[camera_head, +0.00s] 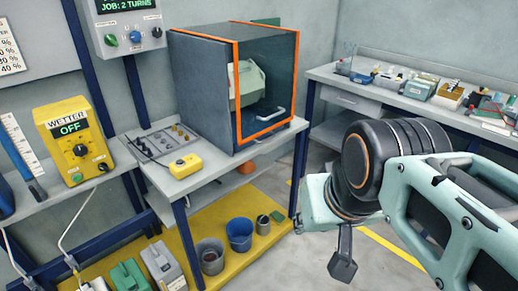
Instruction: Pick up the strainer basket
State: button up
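I cannot pick out a strainer basket with certainty. On the low yellow shelf stand a grey bucket (211,257) with something reddish inside, a blue bucket (239,235) and a small olive can (263,225); none shows a clear mesh. My gripper (343,265) hangs at the end of my arm at the right, in front of the benches and well apart from the buckets. Only one dark finger pad shows plainly below the wrist, so its opening is hidden. No object is visible at the finger.
A yellow WETTER box (74,140) is at left. A cluttered bench (350,100) runs along the right back. Grey floor lies open between the benches.

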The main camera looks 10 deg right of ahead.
aim_at(263, 222)
jog(key=u, duration=2.8)
jog(key=z, duration=2.8)
jog(key=i+l+u, duration=0.2)
jog(key=i+l, duration=0.15)
jog(key=i, duration=0.15)
